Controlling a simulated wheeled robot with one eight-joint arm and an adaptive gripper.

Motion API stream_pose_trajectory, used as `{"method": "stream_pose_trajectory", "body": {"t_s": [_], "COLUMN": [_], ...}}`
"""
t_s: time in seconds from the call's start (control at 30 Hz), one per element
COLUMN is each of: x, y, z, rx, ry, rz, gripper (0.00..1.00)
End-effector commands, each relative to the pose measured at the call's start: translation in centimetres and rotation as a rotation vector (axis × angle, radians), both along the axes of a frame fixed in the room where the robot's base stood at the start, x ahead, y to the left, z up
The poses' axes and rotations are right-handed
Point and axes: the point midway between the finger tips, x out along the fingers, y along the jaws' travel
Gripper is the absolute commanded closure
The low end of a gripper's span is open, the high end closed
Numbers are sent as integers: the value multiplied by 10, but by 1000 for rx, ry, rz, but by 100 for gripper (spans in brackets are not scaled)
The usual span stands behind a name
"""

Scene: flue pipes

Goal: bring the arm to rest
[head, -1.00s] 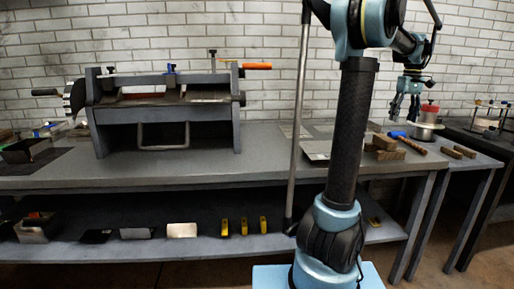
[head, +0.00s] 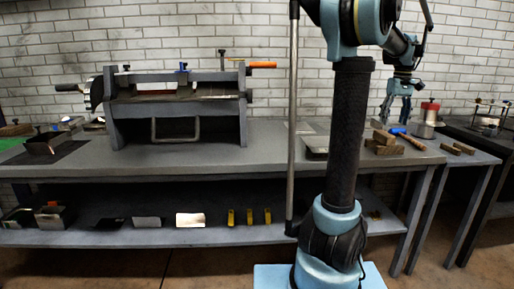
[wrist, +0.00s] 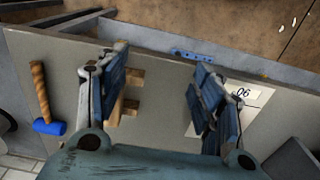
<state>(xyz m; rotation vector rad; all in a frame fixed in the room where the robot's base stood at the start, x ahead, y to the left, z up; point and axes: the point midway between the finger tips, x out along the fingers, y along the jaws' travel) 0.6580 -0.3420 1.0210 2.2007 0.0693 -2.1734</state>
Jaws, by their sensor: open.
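My gripper (head: 394,112) hangs above the right end of the grey workbench (head: 260,160) in the head view, fingers pointing down. In the wrist view my gripper (wrist: 157,88) has its two blue fingers spread wide apart with nothing between them. My arm rises at the right of the head view and bends over toward the bench end. Part of the wooden blocks (wrist: 132,92) shows beside the left finger in the wrist view.
Wooden blocks (head: 384,142) and a blue-headed hammer (head: 408,138) lie on the bench near my gripper. A red-topped metal can (head: 428,118) stands right of it. A sheet-bending machine (head: 180,105) occupies the left.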

Motion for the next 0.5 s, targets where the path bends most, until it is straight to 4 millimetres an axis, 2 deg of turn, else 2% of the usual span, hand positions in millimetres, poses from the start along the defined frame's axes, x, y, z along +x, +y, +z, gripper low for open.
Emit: {"method": "stream_pose_trajectory", "body": {"t_s": [0.17, 0.27, 0.5], "x": [-8, -18, -49], "y": [49, 85, 164], "z": [-10, -19, -50], "rx": [-9, -16, -27], "ry": [-13, -23, -53], "rz": [3, 2, -4], "gripper": [39, 39, 39]}}
